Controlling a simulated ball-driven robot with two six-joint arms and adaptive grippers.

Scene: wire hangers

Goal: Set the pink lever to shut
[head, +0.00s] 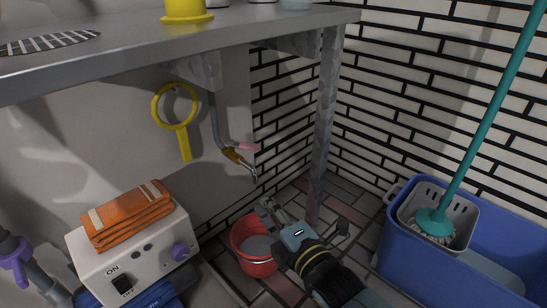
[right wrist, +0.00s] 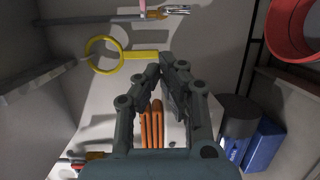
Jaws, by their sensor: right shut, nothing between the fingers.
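The pink lever (head: 248,147) sticks out to the right from a grey pipe (head: 216,125) under the counter. Below it are an orange-brown fitting (head: 233,156) and a silver spout (head: 253,174). In the right wrist view only a bit of the pink lever (right wrist: 143,5) shows at the top edge, beside the fitting (right wrist: 155,14). My right gripper (head: 266,206) is low, below and right of the lever and apart from it, beside the red bucket. Its fingers (right wrist: 165,67) are shut and empty. My left gripper is not in view.
A red bucket (head: 238,236) stands on the tiled floor below the spout. A yellow ring-shaped tool (head: 184,142) hangs left of the pipe. Folded orange cloths (head: 128,214) lie on a white box (head: 150,258). A counter leg (head: 325,120) and blue mop bucket (head: 408,256) are right.

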